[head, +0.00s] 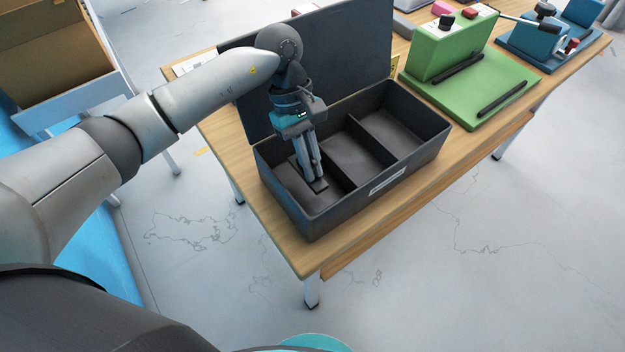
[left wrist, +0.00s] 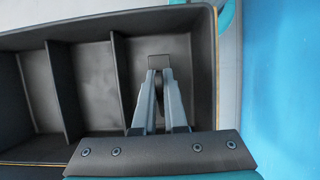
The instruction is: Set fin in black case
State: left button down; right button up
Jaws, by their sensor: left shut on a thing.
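The black case (head: 348,201) stands open on the wooden table, with its lid raised at the back and its inside split into three compartments. My left gripper (head: 314,177) points down into the leftmost compartment. It is shut on a small dark piece, apparently the fin (head: 320,186), which shows at the fingertips low in that compartment. In the left wrist view the fin (left wrist: 159,61) shows as a dark block between the fingertips, inside the right-hand compartment of the case (left wrist: 205,60). I cannot tell if the fin touches the floor. My right gripper is out of view.
The other two compartments look empty. A cardboard box (head: 50,60) is at the upper left. The table's front edge runs close to the case.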

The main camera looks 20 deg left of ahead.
pick_arm(q)
jog(key=shift+w+f, duration=0.1)
jog(key=shift+f, duration=2.8)
jog(key=shift+f+b, duration=0.25)
jog(key=shift+b, duration=0.25)
jog(key=c, duration=1)
grip_release()
jog(key=shift+r, duration=0.1)
jog(key=shift+r, duration=0.1)
jog(key=p+v, duration=0.1)
jog(key=v, duration=1.1)
jog(key=shift+a, duration=0.1)
